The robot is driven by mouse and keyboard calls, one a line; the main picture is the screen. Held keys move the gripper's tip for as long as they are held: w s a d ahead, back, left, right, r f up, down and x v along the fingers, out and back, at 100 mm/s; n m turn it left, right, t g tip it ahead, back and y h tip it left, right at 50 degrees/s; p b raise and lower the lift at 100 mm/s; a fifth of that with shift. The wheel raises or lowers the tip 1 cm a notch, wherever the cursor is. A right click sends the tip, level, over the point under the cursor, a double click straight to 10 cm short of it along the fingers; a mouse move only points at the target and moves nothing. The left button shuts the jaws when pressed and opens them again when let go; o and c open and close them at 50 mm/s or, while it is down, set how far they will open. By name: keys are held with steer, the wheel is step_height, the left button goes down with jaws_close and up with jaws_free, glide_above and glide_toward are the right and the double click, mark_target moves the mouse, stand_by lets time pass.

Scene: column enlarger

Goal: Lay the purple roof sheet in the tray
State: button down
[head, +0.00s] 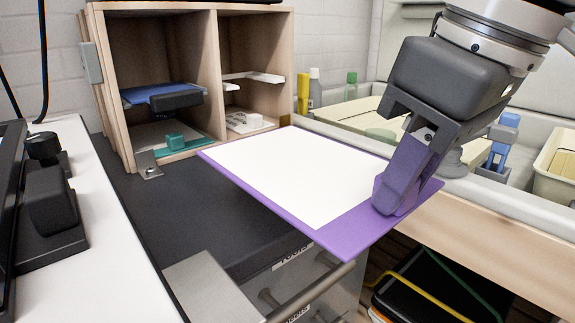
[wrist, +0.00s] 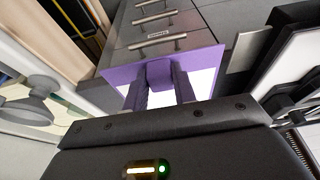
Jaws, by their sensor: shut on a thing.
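The purple roof sheet (head: 355,236) is a flat board with a large white panel on its upper face. My gripper (head: 395,197) is shut on a raised purple grip at the sheet's right end. The sheet is held roughly level above the dark counter and juts past its front edge. The wrist view shows the purple sheet (wrist: 205,58) and the grip between the two fingers of my gripper (wrist: 161,76). Cream trays stand in the basin at the back right, one in the middle (head: 345,112) and one at the right edge (head: 556,178). The sheet is apart from both.
A wooden cubby (head: 118,80) with blue and teal items stands at the back left. Bottles (head: 314,88) and a blue clip-like object (head: 503,138) are near the trays. The basin has a raised pale rim. Drawers with bar handles (wrist: 152,42) lie below the dark counter (head: 170,215).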

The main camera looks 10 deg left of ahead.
mark_target(277, 150)
step_height(277, 150, down, 5)
steer(key=shift+b, duration=1.05)
steer(key=shift+a+f+b, duration=0.1)
steer(key=shift+f+b, duration=0.2)
steer(key=shift+f, duration=0.1)
steer(key=w+a+p, duration=0.1)
steer(key=w+a, duration=0.6)
steer(key=a, duration=0.2)
steer(key=w+a+p, duration=0.1)
steer(key=w+a, duration=0.3)
steer(key=shift+w+a+p, duration=0.2)
steer(key=shift+w+p, duration=0.1)
steer(key=shift+f+b, duration=0.45)
steer(key=shift+f, duration=1.35)
steer(key=c, duration=1.1)
jaws_free()
steer(key=shift+c, duration=0.2)
steer(key=p+v, duration=0.1)
steer(key=v, duration=1.1)
steer(key=shift+w+a, duration=0.1)
